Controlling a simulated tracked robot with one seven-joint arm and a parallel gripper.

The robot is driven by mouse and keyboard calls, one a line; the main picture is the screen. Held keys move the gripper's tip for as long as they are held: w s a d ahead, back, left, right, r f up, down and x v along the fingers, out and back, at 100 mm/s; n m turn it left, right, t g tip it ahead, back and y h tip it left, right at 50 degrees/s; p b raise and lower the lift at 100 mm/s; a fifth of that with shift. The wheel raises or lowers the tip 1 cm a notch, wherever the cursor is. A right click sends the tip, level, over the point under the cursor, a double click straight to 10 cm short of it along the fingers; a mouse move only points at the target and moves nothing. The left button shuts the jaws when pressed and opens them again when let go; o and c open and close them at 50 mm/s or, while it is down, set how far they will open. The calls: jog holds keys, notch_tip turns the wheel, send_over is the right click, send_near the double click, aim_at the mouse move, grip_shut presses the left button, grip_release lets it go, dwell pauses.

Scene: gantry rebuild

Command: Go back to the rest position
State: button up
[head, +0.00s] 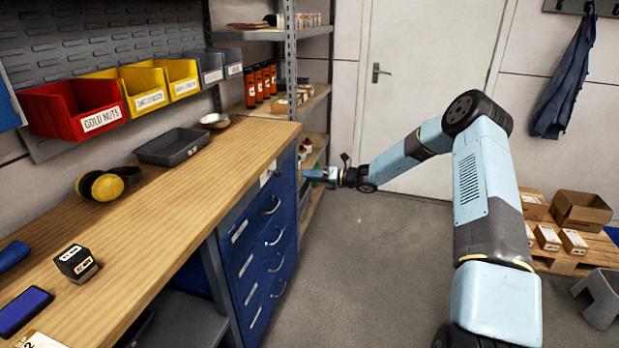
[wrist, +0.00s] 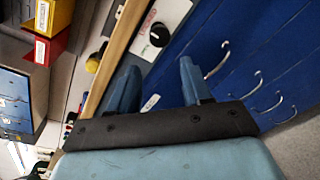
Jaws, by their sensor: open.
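My gripper (head: 318,174) is at the end of my outstretched arm, in front of the shelving beyond the far end of the workbench. It is small in the head view. In the wrist view my gripper (wrist: 155,85) shows two blue fingers spread apart, with nothing between them. Behind the fingers are the workbench's wooden edge (wrist: 118,50) and the blue drawer cabinet (wrist: 235,45). The gripper looks apart from both.
The wooden workbench (head: 190,190) runs along the left, holding a grey tray (head: 172,147), ear defenders (head: 101,186) and a small black box (head: 76,263). Bins hang above. A pallet with cartons (head: 567,262) stands at right.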

jog(key=s+d+r+n+g+h, duration=0.2)
jog(key=s+r+n+g+h, duration=0.45)
jog(key=s+r+n, duration=1.35)
jog(key=s+d+r+n+t+h, duration=0.2)
jog(key=s+d+r+n+h, duration=0.1)
jog(key=s, duration=0.8)
jog(key=s+d+r+n+t+h, duration=0.2)
jog(key=s+d, duration=0.5)
jog(key=s, duration=0.5)
jog(key=s+d+r+n+t+h, duration=0.2)
jog(key=s+d+r+n+h, duration=0.2)
jog(key=s, duration=0.7)
notch_tip(320, 180, up, 3)
jog(key=shift+s+d+f+n, duration=0.1)
jog(key=shift+s+d+n, duration=0.45)
jog(key=shift+n, duration=0.55)
jog(key=shift+w, duration=0.15)
